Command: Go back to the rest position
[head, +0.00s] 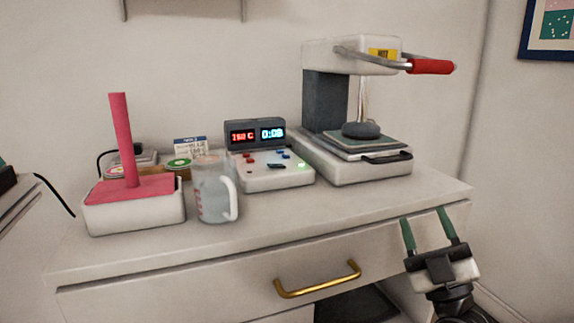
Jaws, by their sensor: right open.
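My right gripper (428,233) is in the head view at the lower right, in front of the cabinet's right end. Its two green-tipped fingers point up and stand apart with nothing between them. It is close to the cabinet's front edge; whether it touches cannot be told. My left gripper is not in view. The white cabinet (270,212) has a drawer with a brass handle (318,281), and the drawer looks closed.
A heat press (350,52) with a red-tipped lever stands at the back right. A control box (270,165) with lit displays, a clear measuring jug (212,200) and a white tray (135,214) with a pink upright piece stand to its left. The cabinet top's front strip is clear.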

